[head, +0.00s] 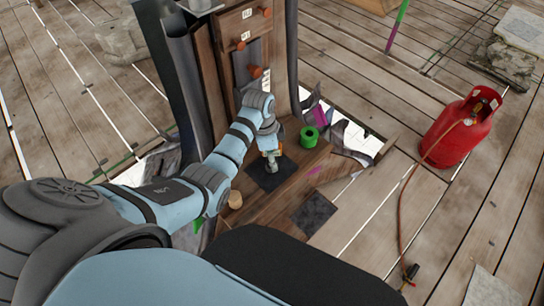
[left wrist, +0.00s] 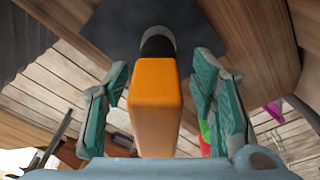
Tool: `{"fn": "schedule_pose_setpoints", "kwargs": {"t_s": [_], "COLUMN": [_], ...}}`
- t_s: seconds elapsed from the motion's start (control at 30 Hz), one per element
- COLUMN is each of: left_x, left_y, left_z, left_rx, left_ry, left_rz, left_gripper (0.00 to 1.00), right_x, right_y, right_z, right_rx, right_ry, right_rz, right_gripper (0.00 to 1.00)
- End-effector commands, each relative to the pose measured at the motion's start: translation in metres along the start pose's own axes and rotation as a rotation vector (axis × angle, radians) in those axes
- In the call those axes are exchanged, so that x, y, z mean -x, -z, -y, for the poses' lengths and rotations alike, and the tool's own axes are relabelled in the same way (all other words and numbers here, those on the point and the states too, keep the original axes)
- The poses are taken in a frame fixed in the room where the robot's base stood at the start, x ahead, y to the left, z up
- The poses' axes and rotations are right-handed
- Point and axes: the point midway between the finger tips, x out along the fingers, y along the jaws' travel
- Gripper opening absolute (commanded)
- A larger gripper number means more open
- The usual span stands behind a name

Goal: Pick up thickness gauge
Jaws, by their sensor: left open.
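An orange block-shaped tool with a dark, grey-rimmed end (left wrist: 156,95), which I take to be the thickness gauge, sits in the middle of the left wrist view. Its far end is over a dark square mat (left wrist: 150,22). My left gripper (left wrist: 163,100) has its teal fingers spread on both sides of the orange body, with visible gaps. In the head view my left gripper (head: 270,155) is low over the wooden ledge by the dark mat (head: 262,181); the tool is mostly hidden there. My right gripper is not in view.
A green roll (head: 309,138) stands right of my left gripper. A small wooden cylinder (head: 235,200) is beside my forearm. A wooden post with pegs (head: 240,40) rises behind. A red gas cylinder (head: 460,128) with a hose stands right. Openings in the planks surround the ledge.

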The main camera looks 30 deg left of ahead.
Motion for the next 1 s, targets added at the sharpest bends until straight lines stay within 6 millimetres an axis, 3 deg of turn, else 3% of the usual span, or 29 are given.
{"fn": "schedule_pose_setpoints", "kwargs": {"t_s": [0.1,0.3,0.6,0.63,1.0], "left_x": [-0.0169,-0.0164,-0.0162,-0.0162,-0.0098], "left_y": [-0.0003,0.0000,-0.0002,-0.0002,0.0005], "left_z": [0.0000,0.0001,0.0001,0.0001,0.0000], "left_rx": [-0.001,-0.002,-0.001,-0.001,-0.001], "left_ry": [0.000,0.001,0.001,0.001,0.001], "left_rz": [0.000,0.000,0.000,0.000,0.000], "left_gripper": [0.52,0.50,0.02,0.00,0.00], "right_x": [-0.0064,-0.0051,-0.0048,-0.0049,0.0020], "right_y": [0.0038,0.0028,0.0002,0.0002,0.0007], "right_z": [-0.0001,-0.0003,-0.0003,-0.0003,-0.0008], "right_rx": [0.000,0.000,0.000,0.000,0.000], "right_ry": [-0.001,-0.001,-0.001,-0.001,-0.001], "right_rz": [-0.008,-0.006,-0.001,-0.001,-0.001], "right_gripper": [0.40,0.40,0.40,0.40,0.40]}}
